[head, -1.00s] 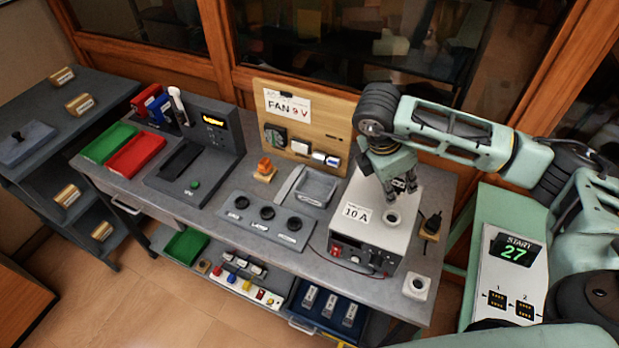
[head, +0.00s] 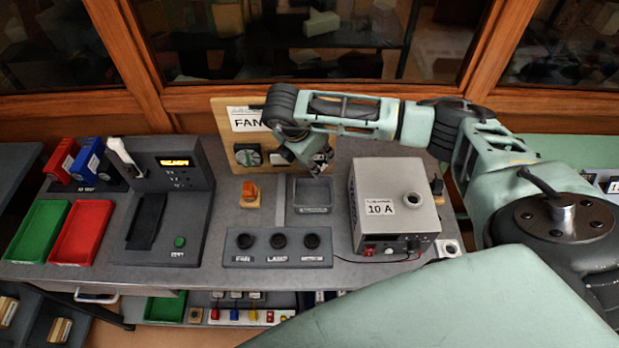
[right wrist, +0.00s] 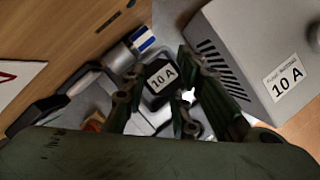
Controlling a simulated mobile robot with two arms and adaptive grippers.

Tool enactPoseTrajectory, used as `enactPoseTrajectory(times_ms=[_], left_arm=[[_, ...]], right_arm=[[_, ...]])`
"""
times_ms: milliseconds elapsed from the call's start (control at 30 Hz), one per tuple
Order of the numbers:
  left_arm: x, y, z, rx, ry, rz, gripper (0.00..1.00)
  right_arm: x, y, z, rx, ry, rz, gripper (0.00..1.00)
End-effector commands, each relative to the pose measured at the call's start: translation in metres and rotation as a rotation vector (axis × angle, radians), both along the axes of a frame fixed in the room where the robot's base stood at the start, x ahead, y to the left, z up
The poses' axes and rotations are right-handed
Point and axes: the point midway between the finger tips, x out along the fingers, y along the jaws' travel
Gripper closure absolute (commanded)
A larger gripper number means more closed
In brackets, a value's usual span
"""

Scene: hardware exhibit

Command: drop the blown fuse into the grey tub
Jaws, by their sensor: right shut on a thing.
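My right gripper (head: 320,165) is above the grey tub (head: 313,205), which stands on the bench left of the grey 10 A box. In the right wrist view its fingers are shut on the blown fuse (right wrist: 160,78), a dark block with a white "10 A" label. In the head view the fuse is too small and covered to make out. The tub's front and rim show below the gripper; its floor is only partly visible. My left gripper is not in view.
The grey 10 A box (head: 400,222) with a round socket (head: 412,199) on top stands to the right. The wooden fan board (head: 225,135) is just behind. An orange part (head: 250,192) sits left of the tub. Red (head: 82,232) and green (head: 38,230) trays lie far left.

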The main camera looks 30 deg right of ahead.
Motion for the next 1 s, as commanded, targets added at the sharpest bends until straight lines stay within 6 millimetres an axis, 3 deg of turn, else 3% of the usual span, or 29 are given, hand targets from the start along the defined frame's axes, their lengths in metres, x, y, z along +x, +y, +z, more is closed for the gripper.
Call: enactPoseTrajectory(times_ms=[167, 400, 767, 800, 1000], left_arm=[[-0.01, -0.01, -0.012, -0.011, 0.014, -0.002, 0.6], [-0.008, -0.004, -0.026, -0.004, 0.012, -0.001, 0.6], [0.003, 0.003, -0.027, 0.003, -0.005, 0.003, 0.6], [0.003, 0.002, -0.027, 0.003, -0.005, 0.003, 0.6], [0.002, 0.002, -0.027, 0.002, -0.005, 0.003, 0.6]], right_arm=[[-0.001, 0.0, -0.02, 0.0, 0.002, -0.001, 0.98], [0.0, 0.0, -0.048, 0.0, 0.001, 0.0, 0.98], [0.0, 0.0, -0.054, 0.0, 0.0, -0.001, 0.98], [0.0, 0.0, -0.054, 0.0, 0.0, -0.001, 0.73], [0.0, 0.0, -0.054, 0.0, 0.0, -0.001, 0.55]])
